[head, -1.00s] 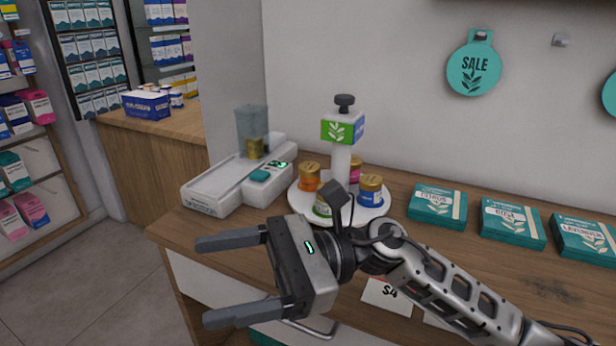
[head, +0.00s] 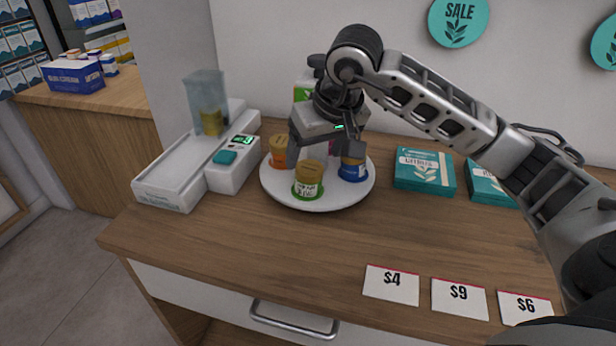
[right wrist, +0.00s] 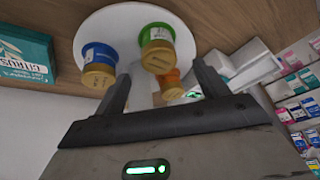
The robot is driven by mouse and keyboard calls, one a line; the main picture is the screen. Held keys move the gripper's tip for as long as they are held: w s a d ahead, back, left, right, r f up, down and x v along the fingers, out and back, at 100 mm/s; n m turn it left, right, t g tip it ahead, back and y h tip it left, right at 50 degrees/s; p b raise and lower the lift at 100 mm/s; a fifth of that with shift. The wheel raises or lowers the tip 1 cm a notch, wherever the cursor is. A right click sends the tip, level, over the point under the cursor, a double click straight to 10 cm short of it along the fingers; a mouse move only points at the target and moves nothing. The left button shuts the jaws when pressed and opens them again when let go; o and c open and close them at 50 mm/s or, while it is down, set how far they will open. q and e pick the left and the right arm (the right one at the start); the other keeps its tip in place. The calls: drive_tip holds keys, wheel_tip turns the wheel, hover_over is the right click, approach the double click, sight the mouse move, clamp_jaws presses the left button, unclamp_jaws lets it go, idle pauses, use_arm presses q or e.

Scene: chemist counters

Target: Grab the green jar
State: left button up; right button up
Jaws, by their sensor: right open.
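The green jar (head: 308,183), with a gold lid and a green base band, stands upright at the front of a round white stand (head: 275,196). In the right wrist view the green jar (right wrist: 157,48) shows just beyond the fingers, roughly between their lines. My right gripper (head: 322,152) is open above the stand, over and slightly behind the green jar, with its fingers pointing down. The right wrist view shows nothing held in the gripper (right wrist: 163,82). My left gripper is not in view.
An orange jar (head: 279,152) stands left of the green one, and a blue jar (head: 353,170) stands right. A white machine (head: 200,165) is at the left. Teal boxes (head: 424,172) stand at the right. The counter front holds price cards (head: 391,284) and is otherwise clear.

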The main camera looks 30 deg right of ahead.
sight(311, 169)
drive_tip(key=p+x, duration=0.1)
drive_tip(key=x, duration=0.6)
drive_tip(key=shift+f, duration=0.4)
drive_tip(key=c, duration=1.1)
drive_tip(key=shift+r, duration=0.1)
